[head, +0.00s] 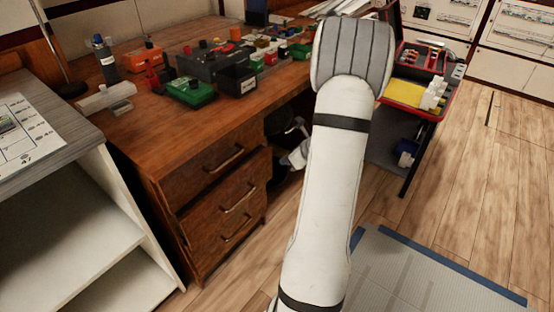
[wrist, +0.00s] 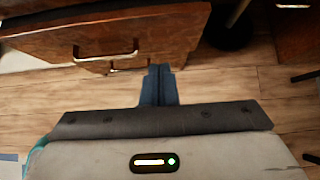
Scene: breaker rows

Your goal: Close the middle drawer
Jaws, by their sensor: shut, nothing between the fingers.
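The wooden desk has a stack of three drawers in the head view. The middle drawer (head: 222,209) has a metal bar handle, between the top drawer (head: 203,176) and the bottom drawer (head: 222,240). I cannot tell which drawer this is. My gripper (wrist: 159,71) is shut and empty, its fingertips just below that front, contact unclear. My arm hides the gripper in the head view.
Several coloured boxes and a bottle (head: 106,62) stand on the desk top (head: 140,110). A white shelf unit (head: 80,215) is close on the drawers' left. A red open case (head: 425,75) sits right of my arm. Wooden floor (head: 460,190) is clear at right.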

